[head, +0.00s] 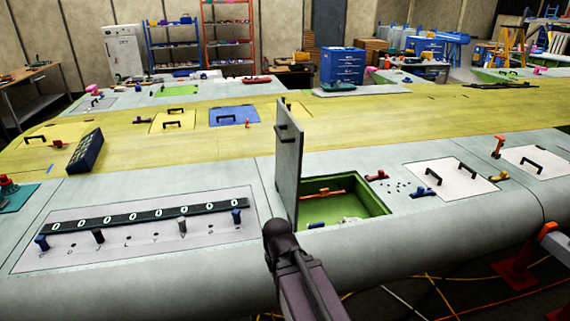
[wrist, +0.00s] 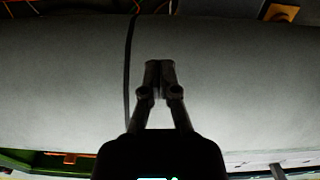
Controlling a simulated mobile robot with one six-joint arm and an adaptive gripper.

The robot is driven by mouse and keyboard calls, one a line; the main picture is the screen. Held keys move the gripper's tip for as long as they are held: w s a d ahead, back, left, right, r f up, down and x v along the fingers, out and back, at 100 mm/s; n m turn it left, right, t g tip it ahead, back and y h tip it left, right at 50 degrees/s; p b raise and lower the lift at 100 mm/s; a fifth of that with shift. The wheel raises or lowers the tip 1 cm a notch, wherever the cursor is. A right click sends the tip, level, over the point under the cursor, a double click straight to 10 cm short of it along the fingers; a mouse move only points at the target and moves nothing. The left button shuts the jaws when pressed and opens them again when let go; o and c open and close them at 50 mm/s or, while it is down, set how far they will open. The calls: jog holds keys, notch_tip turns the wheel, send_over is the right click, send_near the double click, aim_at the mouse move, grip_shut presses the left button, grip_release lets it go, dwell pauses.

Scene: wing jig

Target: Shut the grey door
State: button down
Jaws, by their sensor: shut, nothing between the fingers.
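The grey door (head: 289,165) stands open, nearly upright, at the left side of a green-lined compartment (head: 372,210) in the wing's grey front skin. A dark handle shows near its top edge. My gripper (wrist: 160,66) is shut and empty in the wrist view, over plain grey wing skin (wrist: 60,75). In the head view my arm reaches up from the bottom to just below the door's lower edge; the fingers cannot be made out there. The wrist view does not clearly show the door; a strip of green shows at its lower left.
An orange-red tool (head: 322,194) and a blue item (head: 316,225) lie in the compartment. Red clamps (head: 377,176) and small dark bits lie to its right. A black numbered strip (head: 150,215) with pegs is on the left. White panels with handles (head: 450,180) lie further right.

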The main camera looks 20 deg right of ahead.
jog(key=w+d+r+h+p, duration=0.1)
jog(key=w+r+p, duration=0.1)
jog(key=w+r+h+p, duration=0.2)
jog(key=r, duration=0.1)
jog(key=w+d+r+h+p, duration=0.1)
jog(key=w+r+h+p, duration=0.1)
jog(key=r, duration=0.1)
jog(key=shift+d+r+n+g+p, duration=0.15)
jog(key=shift+d+n+g+p, duration=0.15)
jog(key=shift+n+g, duration=0.1)
jog(key=w+r+h+p, duration=0.5)
jog(key=w+r+p, duration=0.1)
jog(key=r, duration=0.5)
jog(key=m+h+p, duration=0.2)
jog(key=h+p, duration=0.5)
jog(key=h, duration=0.1)
send_near(297, 129)
jog(key=w+a, duration=0.1)
jog(key=a, duration=0.5)
jog(key=shift+a+r, duration=0.1)
jog(key=shift+r, duration=0.15)
jog(key=d, duration=0.9)
jog(key=s+d, duration=0.1)
jog(key=d, duration=0.4)
jog(key=shift+f, duration=0.25)
